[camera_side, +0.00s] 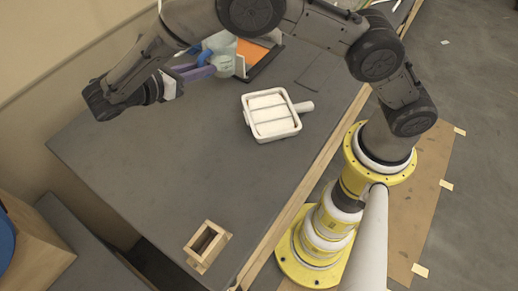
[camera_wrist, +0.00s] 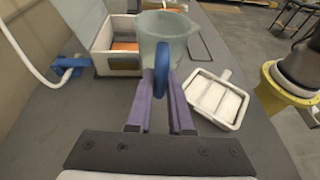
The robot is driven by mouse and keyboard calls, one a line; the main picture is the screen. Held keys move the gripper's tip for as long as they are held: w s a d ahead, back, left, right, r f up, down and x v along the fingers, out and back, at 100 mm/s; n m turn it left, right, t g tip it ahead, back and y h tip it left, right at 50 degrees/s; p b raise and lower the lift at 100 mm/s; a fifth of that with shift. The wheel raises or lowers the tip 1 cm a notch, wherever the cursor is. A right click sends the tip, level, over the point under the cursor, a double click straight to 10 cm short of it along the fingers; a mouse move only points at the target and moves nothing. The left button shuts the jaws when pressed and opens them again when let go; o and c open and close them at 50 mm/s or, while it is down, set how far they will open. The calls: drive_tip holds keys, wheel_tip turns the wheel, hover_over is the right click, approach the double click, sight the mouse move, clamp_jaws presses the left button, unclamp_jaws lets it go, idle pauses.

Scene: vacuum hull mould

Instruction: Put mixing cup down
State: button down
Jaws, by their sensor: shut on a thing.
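The mixing cup (camera_wrist: 164,30) is a translucent jug with a blue handle. In the wrist view it is upright in front of my gripper (camera_wrist: 160,88), whose two purple fingers are shut on the blue handle. In the side view my gripper (camera_side: 198,73) reaches in from the left at the far part of the table, and the cup (camera_side: 222,46) shows partly behind my arm. I cannot tell whether the cup's base touches the table.
A white box with an orange bottom (camera_side: 252,52) stands close to the cup. A white mould tray with a spout (camera_side: 270,115) lies mid-table. A small wooden frame (camera_side: 207,245) sits at the near end. The dark table (camera_side: 150,150) between is clear.

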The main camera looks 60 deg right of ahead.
drive_tip(key=s+d+f+m+g+y, duration=0.2)
drive_tip(key=s+d+m+g+y, duration=0.15)
drive_tip(key=s+m+g, duration=0.45)
drive_tip(key=s+d+f+m+g+y, duration=0.25)
drive_tip(key=s+m+g+y, duration=0.2)
drive_tip(key=s, duration=0.75)
drive_tip(key=s+a+r+m+t+y, duration=0.1)
drive_tip(key=s+r+m+t+y, duration=0.35)
drive_tip(key=m+y, duration=0.45)
drive_tip(key=s+a+r+m+t+y, duration=0.1)
drive_tip(key=s+r+m+t+y, duration=0.35)
drive_tip(key=m+y, duration=0.5)
drive_tip(key=shift+n+g+y, duration=0.25)
drive_tip(key=shift+n+g, duration=0.05)
drive_tip(key=shift+g, duration=0.05)
drive_tip(key=w+a+f, duration=0.2)
drive_tip(key=w+f, duration=0.1)
drive_tip(key=w+a+f, duration=0.3)
drive_tip(key=w+f, duration=0.1)
drive_tip(key=w+a+f, duration=0.2)
drive_tip(key=w+f, duration=0.1)
drive_tip(key=w, duration=0.1)
drive_tip(key=shift+a+f, duration=0.2)
drive_tip(key=shift+a, duration=0.2)
drive_tip(key=shift+w+a+f, duration=0.1)
drive_tip(key=shift+w+f, duration=0.05)
drive_tip(key=shift+f, duration=0.8)
drive_tip(key=shift+w+a+f, duration=0.1)
drive_tip(key=shift+f, duration=0.8)
